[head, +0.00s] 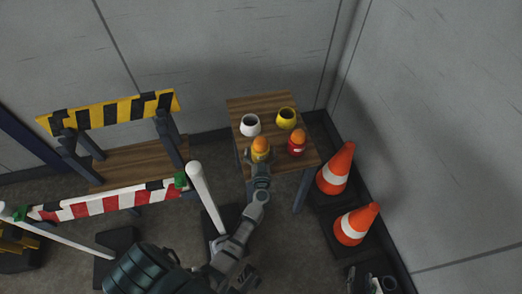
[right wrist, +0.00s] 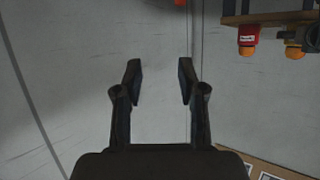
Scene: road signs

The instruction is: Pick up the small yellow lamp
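The small yellow lamp (head: 262,145) has an orange dome and is at the front left of the small wooden table. It also shows upside down at the top right of the right wrist view (right wrist: 294,51). My left gripper (head: 261,167) is right at the lamp's near side in the head view. Its fingers are too small and covered to tell whether they hold the lamp. My right gripper (right wrist: 160,82) is open and empty, pointing at a grey wall. It is low at the bottom right of the head view (head: 373,281), away from the lamp.
On the wooden table (head: 265,104) stand a red lamp (head: 297,144), a white pot (head: 250,124) and a yellow pot (head: 286,117). Two orange cones (head: 336,168) (head: 355,223) stand to the right. Striped barriers (head: 112,113) (head: 105,204) and a white post (head: 205,196) are at left.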

